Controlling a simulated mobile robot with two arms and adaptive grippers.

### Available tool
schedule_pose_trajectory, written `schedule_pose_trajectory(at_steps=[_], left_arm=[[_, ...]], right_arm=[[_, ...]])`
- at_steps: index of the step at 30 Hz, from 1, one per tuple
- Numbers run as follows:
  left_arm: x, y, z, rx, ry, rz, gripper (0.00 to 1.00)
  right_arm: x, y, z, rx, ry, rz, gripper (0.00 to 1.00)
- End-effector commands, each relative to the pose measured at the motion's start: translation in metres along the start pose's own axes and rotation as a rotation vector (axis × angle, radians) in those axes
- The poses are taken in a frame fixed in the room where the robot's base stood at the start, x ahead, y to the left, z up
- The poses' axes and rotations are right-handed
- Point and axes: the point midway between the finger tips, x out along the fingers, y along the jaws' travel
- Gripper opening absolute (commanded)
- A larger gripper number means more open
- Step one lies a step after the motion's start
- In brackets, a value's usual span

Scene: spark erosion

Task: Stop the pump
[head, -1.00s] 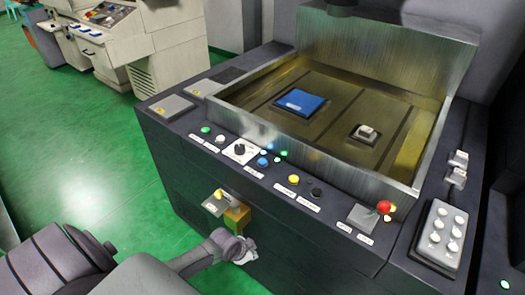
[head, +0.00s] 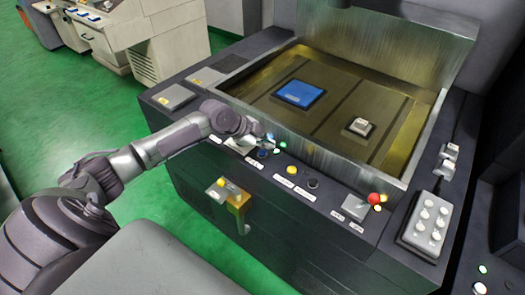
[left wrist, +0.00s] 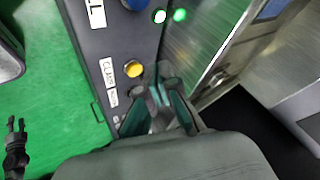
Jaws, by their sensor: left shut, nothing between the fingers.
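My left gripper (head: 266,138) is shut and empty above the control panel (head: 345,211), near the blue button (head: 262,154) and a lit green lamp (head: 282,143). In the left wrist view its fingers (left wrist: 158,98) are over the panel, beside the yellow button (left wrist: 133,68). I cannot tell whether they touch anything. The yellow button also shows in the head view (head: 292,170), with a black knob (head: 313,183) to its right. My left arm hides the panel's left controls. The panel labels are too small to tell which control is the pump's.
A red button (head: 375,199) stands at the panel's right, near a white-buttoned control box (head: 427,225). The open tank (head: 340,115) with a blue block (head: 300,94) lies behind the panel. A yellow valve (head: 237,198) juts from the front. Green floor is clear at left.

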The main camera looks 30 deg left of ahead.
Motion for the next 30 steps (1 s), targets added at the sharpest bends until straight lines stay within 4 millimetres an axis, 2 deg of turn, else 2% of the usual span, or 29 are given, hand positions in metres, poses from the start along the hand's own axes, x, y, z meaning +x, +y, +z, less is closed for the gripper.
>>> schedule_pose_trajectory(at_steps=[1, 3, 7, 20, 30], left_arm=[[-0.01, -0.019, 0.004, 0.011, 0.0, -0.026, 0.0], [-0.019, -0.035, 0.008, 0.023, 0.005, -0.052, 0.0], [-0.028, -0.05, 0.011, 0.032, 0.01, -0.076, 0.0], [-0.028, -0.051, 0.012, 0.033, 0.012, -0.078, 0.0], [-0.006, -0.037, 0.028, 0.031, 0.011, -0.077, 0.0]], right_arm=[[-0.001, 0.001, 0.0, 0.0, 0.0, 0.001, 0.4], [-0.001, 0.001, 0.0, 0.0, 0.0, 0.001, 0.4], [-0.001, 0.003, 0.0, 0.0, -0.001, 0.003, 0.4], [0.0, 0.005, 0.001, 0.001, -0.002, 0.006, 0.4], [0.02, 0.005, 0.003, 0.0, -0.001, 0.006, 0.4]])
